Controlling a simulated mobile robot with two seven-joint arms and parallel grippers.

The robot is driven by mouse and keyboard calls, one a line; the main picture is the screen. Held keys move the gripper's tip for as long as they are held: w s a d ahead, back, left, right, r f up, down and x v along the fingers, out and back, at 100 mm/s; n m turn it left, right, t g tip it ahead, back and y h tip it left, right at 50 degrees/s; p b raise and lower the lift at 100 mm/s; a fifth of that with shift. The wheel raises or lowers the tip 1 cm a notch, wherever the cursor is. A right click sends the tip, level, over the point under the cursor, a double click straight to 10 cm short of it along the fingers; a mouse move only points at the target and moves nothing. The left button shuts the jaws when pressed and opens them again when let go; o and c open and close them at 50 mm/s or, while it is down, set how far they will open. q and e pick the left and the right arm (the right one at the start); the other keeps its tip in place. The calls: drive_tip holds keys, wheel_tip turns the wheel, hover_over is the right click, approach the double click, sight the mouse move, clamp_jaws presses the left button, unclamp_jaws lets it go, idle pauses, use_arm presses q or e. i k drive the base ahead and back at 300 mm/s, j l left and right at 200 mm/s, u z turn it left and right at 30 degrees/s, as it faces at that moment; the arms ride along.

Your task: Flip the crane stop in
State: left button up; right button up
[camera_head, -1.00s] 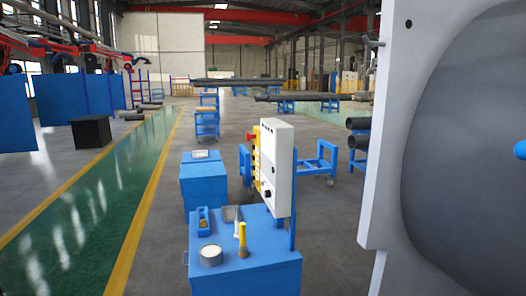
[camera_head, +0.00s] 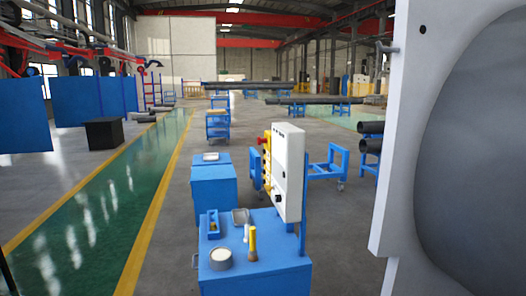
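A yellow control box (camera_head: 267,172) is seen edge-on at the left side of a white panel box (camera_head: 288,172), with a red button (camera_head: 262,141) near its top. I cannot tell from here which part is the crane stop. The white box stands on a blue post at the back right of a blue cart (camera_head: 255,278). A small grey handle (camera_head: 385,48) sticks out from the edge of the large white flange plate (camera_head: 400,150) on the right. Neither of my grippers can be made out.
The cart top holds a round tin (camera_head: 221,259), a yellow-handled brush (camera_head: 252,243), a blue caddy (camera_head: 212,222) and a grey tray (camera_head: 240,216). A blue cabinet (camera_head: 213,188) stands behind. The grey shell (camera_head: 475,160) fills the right side. The green walkway (camera_head: 95,220) on the left is clear.

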sight(260, 140)
drive_tip(key=j+z, duration=0.1)
drive_tip(key=z, duration=0.45)
drive_tip(key=i+j+z, duration=0.15)
drive_tip(key=j+z, duration=0.45)
drive_tip(key=j, duration=0.2)
drive_tip(key=j+z, duration=0.15)
drive_tip(key=j, duration=0.3)
drive_tip(key=i+j+z, duration=0.1)
drive_tip(key=j, duration=0.35)
drive_tip(key=j+z, duration=0.1)
drive_tip(key=j, duration=1.55)
